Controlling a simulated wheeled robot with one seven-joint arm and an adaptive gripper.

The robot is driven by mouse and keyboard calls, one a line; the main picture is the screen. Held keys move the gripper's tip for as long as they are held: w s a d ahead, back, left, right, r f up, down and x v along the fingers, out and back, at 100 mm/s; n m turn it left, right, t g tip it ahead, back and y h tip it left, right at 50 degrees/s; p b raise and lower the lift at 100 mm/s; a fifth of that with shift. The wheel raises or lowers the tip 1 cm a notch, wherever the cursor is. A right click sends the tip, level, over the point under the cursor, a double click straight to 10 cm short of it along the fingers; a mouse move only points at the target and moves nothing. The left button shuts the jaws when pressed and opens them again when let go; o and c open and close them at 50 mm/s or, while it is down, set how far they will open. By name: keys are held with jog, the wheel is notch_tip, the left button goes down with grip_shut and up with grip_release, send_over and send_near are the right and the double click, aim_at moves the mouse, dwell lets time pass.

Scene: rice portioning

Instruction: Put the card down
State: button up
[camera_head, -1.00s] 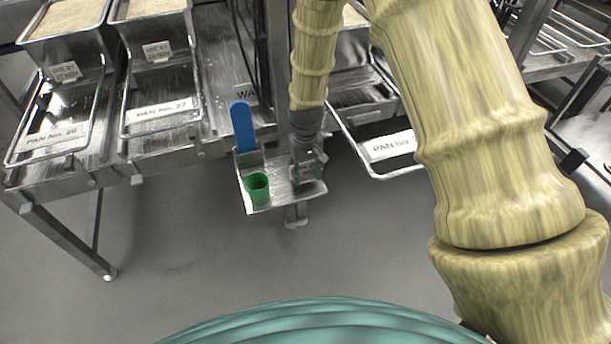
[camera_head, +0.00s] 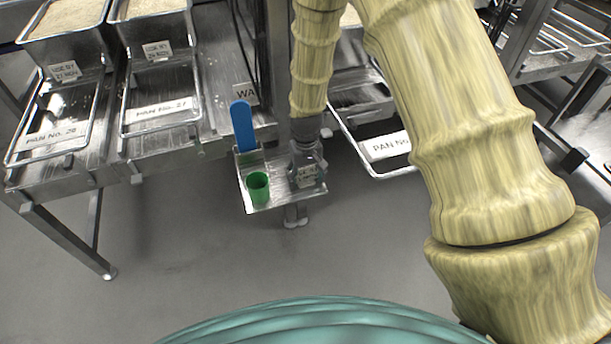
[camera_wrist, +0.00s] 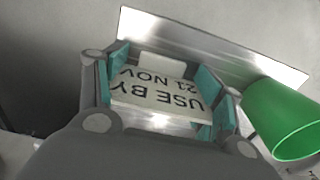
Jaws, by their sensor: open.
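The card (camera_wrist: 157,95) is pale with black print, "USE BY 21 NOV". It lies between the teal pads of my open gripper (camera_wrist: 163,88) in the wrist view. In the head view my gripper (camera_head: 308,163) points down over the right part of a small metal shelf (camera_head: 275,195), with the card (camera_head: 307,178) small beneath it. The card appears to be at the shelf surface. I cannot tell whether a pad still touches it.
A green cup (camera_head: 258,187) stands on the shelf left of my gripper; it also shows close by in the wrist view (camera_wrist: 285,120). A blue upright paddle-like thing (camera_head: 243,126) is at the shelf's back left. Rice pans (camera_head: 160,100) line the bench behind.

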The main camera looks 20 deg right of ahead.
aim_at(306, 168)
jog(key=shift+r, duration=0.1)
notch_tip(306, 168, up, 12)
jog(key=shift+r, duration=0.1)
dwell(0.5)
jog(key=s+f, duration=0.2)
jog(key=f, duration=0.1)
jog(key=s+d+f, duration=0.1)
jog(key=s+f, duration=0.1)
jog(key=f, duration=0.2)
jog(key=s+f, duration=0.3)
jog(key=f, duration=0.1)
jog(key=shift+d, duration=0.2)
jog(key=s+f, duration=0.5)
jog(key=s, duration=0.4)
jog(key=s+d+f, duration=0.1)
jog(key=s+f, duration=0.4)
jog(key=s, duration=0.5)
jog(key=s+d+f, duration=0.1)
jog(key=s+f, duration=0.5)
jog(key=s, duration=0.4)
jog(key=shift+d+m, duration=0.15)
jog(key=shift+m, duration=0.25)
